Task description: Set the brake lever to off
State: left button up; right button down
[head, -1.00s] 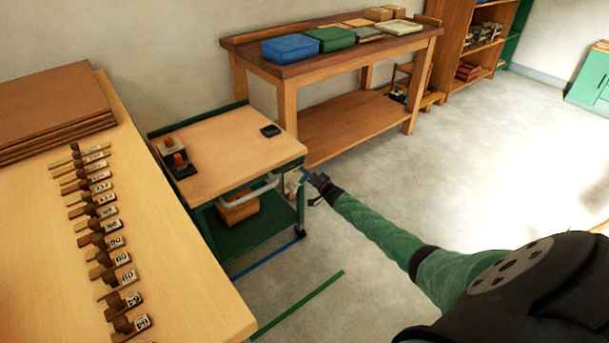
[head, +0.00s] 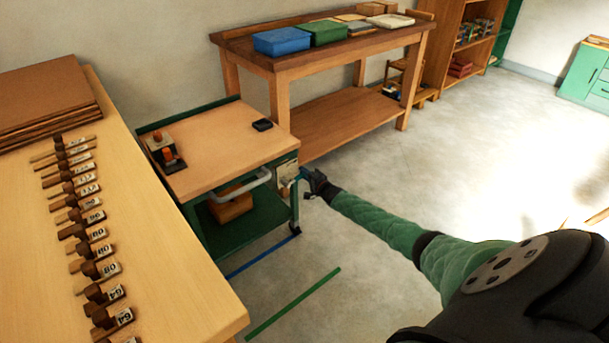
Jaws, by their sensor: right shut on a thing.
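The green cart (head: 248,226) with a wooden top stands left of centre. A pale plate (head: 287,170) is on its side below the near right corner. The brake lever (head: 297,179) shows only as a small blue piece beside this plate. My right gripper (head: 304,178), dark and small, is shut on the lever from the right. Its fingers hide most of the lever, and the lever's setting is too small to read. My left gripper is out of view.
A grey push handle (head: 240,187) sticks out of the cart's front. A workbench (head: 290,65) stands behind, and a table (head: 150,235) with numbered wooden pieces is at left. Blue and green floor strips (head: 295,303) lie in front. The floor at right is clear.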

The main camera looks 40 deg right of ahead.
jog(key=shift+f, duration=0.1)
jog(key=c, duration=1.3)
grip_release()
jog(key=shift+c, duration=0.2)
jog(key=shift+s, duration=0.2)
jog(key=s, duration=0.7)
jog(key=shift+s+d+p, duration=0.25)
jog(key=shift+d+p, duration=0.1)
jog(key=shift+p, duration=0.1)
jog(key=shift+s+f, duration=0.1)
